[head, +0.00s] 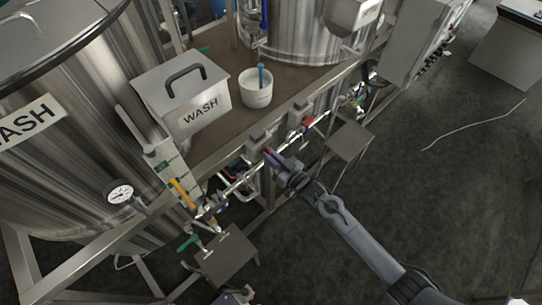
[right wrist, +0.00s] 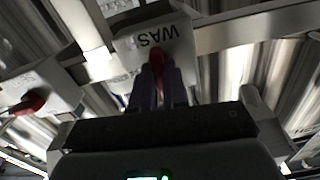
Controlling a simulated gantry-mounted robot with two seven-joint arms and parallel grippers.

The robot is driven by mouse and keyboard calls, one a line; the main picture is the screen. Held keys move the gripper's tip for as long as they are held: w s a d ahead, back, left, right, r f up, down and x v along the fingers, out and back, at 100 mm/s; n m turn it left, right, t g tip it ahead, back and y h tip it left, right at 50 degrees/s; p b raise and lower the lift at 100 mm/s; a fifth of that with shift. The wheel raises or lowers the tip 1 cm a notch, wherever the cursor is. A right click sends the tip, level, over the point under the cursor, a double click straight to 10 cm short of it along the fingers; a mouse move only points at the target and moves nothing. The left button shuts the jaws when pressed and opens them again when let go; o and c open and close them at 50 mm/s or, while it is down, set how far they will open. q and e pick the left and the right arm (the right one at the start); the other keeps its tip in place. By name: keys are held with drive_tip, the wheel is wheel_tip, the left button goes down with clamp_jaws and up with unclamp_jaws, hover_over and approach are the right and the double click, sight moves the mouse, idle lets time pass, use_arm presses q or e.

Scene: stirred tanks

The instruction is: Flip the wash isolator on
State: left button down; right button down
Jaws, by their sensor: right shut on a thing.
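The wash isolator is a pale grey box (right wrist: 180,45) with upside-down lettering reading "WAS", the rest hidden, in the right wrist view. Its red handle (right wrist: 156,64) sits between my right gripper's fingers (right wrist: 157,85). In the head view, my right gripper (head: 270,156) reaches the front rail from the lower right and is shut on the red handle. The fingers cover most of the handle, so its exact angle is hard to tell. A small piece at the bottom edge of the head view may be my left gripper (head: 240,297); its fingers cannot be made out.
A second red handle (head: 308,121) on a similar box is to the right along the rail; it also shows in the right wrist view (right wrist: 28,103). A steel WASH box (head: 183,95) and a white tub (head: 256,90) stand on the brown deck. Pipes and valves line the rail. Floor at right is open.

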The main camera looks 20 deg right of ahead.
drive_tip(key=shift+n, duration=0.6)
drive_tip(key=c, duration=1.1)
unclamp_jaws()
drive_tip(key=shift+c, duration=0.2)
drive_tip(key=v, duration=1.1)
drive_tip(key=shift+w, duration=0.1)
